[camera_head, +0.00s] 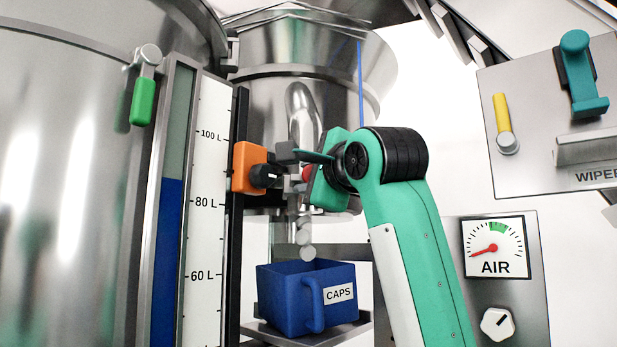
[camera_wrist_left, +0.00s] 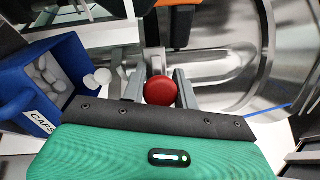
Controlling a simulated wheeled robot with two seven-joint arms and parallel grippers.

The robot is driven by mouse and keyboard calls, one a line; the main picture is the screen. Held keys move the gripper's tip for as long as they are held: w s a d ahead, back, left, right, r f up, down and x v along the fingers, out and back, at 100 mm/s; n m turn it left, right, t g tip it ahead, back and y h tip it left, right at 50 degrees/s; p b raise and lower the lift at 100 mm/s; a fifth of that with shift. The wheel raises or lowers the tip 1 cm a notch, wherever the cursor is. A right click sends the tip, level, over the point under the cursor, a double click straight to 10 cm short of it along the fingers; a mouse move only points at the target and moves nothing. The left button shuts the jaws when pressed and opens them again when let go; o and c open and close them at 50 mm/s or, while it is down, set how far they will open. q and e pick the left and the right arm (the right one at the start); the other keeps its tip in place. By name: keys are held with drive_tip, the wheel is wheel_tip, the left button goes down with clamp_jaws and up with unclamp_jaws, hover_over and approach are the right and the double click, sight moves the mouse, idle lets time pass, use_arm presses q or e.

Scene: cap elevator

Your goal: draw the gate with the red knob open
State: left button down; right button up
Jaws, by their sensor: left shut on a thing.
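The red knob (camera_head: 307,173) shows as a small patch beside my left gripper (camera_head: 292,172), at the lower end of a shiny metal chute (camera_head: 301,112). In the left wrist view the round red knob (camera_wrist_left: 160,91) lies between the two grey fingers of my left gripper (camera_wrist_left: 158,88), which is shut on it. The gate plate itself is mostly hidden by the gripper. Pale round caps (camera_head: 306,240) show in the air below the chute, above the blue bin labelled CAPS (camera_head: 283,298). My right gripper is not in view.
An orange block (camera_head: 249,167) with a black part sits on the gauge rail close left of my gripper. Large steel vessels stand behind and left. A panel with the AIR dial (camera_head: 493,248) is at right. Caps lie inside the bin (camera_wrist_left: 45,75).

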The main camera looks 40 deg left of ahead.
use_arm(q)
drive_tip(key=shift+s+d+f, duration=0.1)
drive_tip(key=shift+s+f, duration=0.05)
drive_tip(key=shift+s+d, duration=0.15)
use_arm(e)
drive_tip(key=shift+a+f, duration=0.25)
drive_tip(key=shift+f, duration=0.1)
use_arm(q)
drive_tip(key=c, duration=1.1)
unclamp_jaws()
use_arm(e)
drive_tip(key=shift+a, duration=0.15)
use_arm(q)
drive_tip(key=shift+o, duration=0.2)
drive_tip(key=b+v, duration=0.6)
drive_tip(key=v, duration=0.7)
drive_tip(key=shift+s+d, duration=0.15)
drive_tip(key=shift+d, duration=0.2)
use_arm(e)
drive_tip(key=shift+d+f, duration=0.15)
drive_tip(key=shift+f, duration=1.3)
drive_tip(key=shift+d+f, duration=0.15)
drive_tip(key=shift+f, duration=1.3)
